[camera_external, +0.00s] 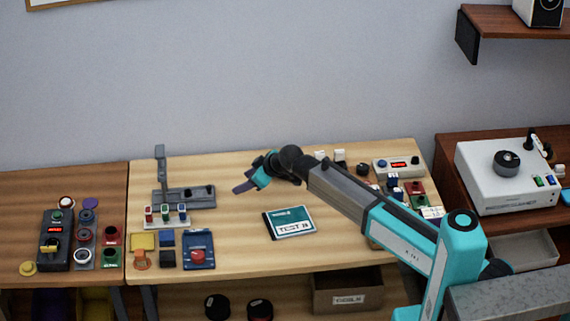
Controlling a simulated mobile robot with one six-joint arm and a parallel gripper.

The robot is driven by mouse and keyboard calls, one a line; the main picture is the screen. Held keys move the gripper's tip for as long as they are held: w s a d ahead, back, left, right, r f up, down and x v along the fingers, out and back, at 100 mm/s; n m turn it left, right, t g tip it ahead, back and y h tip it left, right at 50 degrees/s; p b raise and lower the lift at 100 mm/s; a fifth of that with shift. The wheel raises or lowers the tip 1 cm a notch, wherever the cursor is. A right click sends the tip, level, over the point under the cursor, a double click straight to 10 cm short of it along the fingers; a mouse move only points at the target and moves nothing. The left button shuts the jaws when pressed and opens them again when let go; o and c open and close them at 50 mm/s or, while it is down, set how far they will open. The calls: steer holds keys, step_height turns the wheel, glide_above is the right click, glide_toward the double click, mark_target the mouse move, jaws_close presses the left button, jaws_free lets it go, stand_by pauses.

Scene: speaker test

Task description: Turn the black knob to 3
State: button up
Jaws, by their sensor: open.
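A large round black knob (507,162) sits on top of the white box (485,190) at the right. Its pointer and any numbers are too small to read. A smaller dark round part (363,170) stands near the red-display box on the middle table; I cannot tell if it is a knob. My gripper (245,186) is open and appears empty above the middle table, far to the left of the white box. It points left, and my arm reaches across from the lower right.
A teal-and-white book (290,222) lies on the middle table (238,240). A grey lever device (183,197) and a blue panel with a red button (198,252) are left of it. A box with a red display (398,167) stands at the back right. A wall shelf (520,22) hangs above right.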

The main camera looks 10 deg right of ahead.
steer(key=w+d+r+n+g+h+p, duration=0.15)
steer(key=w+d, duration=0.25)
steer(key=d, duration=0.6)
steer(key=w+d+r+m+g+h+p, duration=0.1)
steer(key=w+d+r+h+p, duration=0.15)
steer(key=d, duration=0.65)
step_height(320, 180, up, 8)
steer(key=g+h+p, duration=0.2)
steer(key=g+p, duration=0.2)
glide_above(361, 166)
steer(key=shift+f+n+b, duration=0.2)
steer(key=shift+n+b, duration=0.1)
steer(key=shift+n, duration=0.15)
steer(key=shift+f, duration=0.15)
steer(key=shift+f+p, duration=1.65)
steer(key=shift+f, duration=5.15)
steer(key=c, duration=1.1)
